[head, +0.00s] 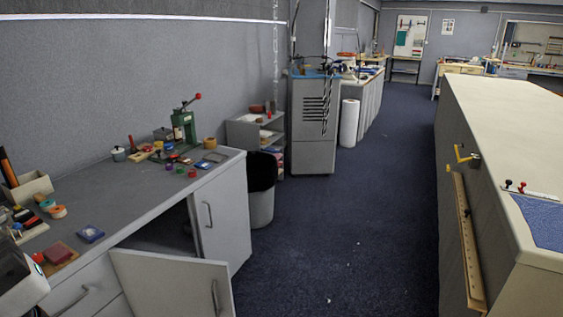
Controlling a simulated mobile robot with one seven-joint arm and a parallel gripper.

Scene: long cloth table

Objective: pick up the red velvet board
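A small flat dark-red square piece (58,253) lies near the front edge of the left counter, at the lower left of the head view. It looks like the red velvet board, but its material is too small to tell. A small bright red round thing (38,257) is beside it on the left. My gripper is not in view.
A bin (261,190) stands beyond. The long table (500,130) is right; blue carpet between is clear.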

